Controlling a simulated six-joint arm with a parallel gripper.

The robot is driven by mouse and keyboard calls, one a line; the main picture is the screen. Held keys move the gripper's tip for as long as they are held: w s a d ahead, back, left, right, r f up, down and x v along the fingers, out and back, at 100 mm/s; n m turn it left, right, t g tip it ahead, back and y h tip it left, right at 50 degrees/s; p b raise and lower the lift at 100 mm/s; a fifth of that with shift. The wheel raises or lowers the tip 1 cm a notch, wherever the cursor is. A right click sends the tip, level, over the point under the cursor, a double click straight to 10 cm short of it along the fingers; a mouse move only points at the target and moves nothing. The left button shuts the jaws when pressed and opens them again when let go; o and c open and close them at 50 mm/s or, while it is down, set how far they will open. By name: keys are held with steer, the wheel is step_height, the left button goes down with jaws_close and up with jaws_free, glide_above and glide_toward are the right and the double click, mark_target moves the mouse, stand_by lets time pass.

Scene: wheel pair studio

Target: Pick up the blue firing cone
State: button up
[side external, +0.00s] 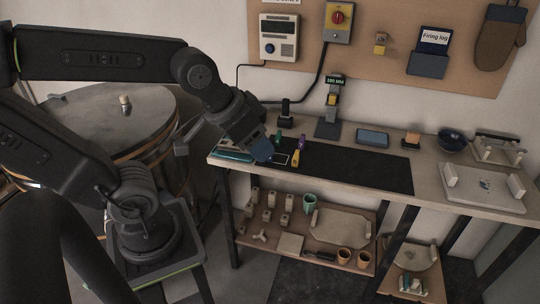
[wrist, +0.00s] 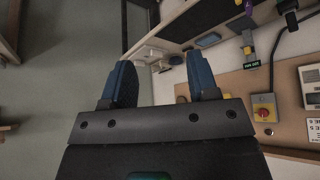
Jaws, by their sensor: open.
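My gripper (side external: 264,156) hangs over the left part of the bench, with its blue fingers pointing down and to the right. In the wrist view my gripper (wrist: 161,80) is open, with nothing seen between its two blue fingers. Just right of it in the side view are a yellow cone (side external: 296,158), a purple cone (side external: 302,143) and a small green-blue piece (side external: 278,137) at the dark mat's left end. I cannot pick out a clearly blue cone; my gripper hides part of that area. A purple piece (wrist: 247,7) shows at the wrist view's top edge.
The dark mat (side external: 365,168) is mostly bare. A teal flat item (side external: 232,156) lies at the bench's left end. A scale-like stand (side external: 329,119), a blue-grey pad (side external: 373,137) and a dark bowl (side external: 451,140) stand along the back. A large drum (side external: 110,110) stands left of the bench.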

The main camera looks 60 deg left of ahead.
steer(key=w+a+f+n+t+y, duration=0.2)
steer(key=w+a+f+n, duration=0.1)
steer(key=w+a+f, duration=0.3)
steer(key=w+a+f+n+t+y, duration=0.1)
steer(key=w+a+f+n, duration=0.1)
steer(key=w+a+f, duration=0.4)
steer(key=s+a+f+n+y, duration=0.1)
steer(key=a+f+n+y, duration=0.4)
steer(key=a+f, duration=0.6)
steer(key=shift+m+y, duration=0.7)
steer(key=x, duration=0.4)
steer(key=d+f+x, duration=0.1)
steer(key=x, duration=0.8)
steer(key=shift+w+d+f, duration=0.2)
steer(key=shift+f, duration=0.05)
steer(key=shift+c, duration=0.4)
steer(key=shift+t, duration=0.3)
jaws_close()
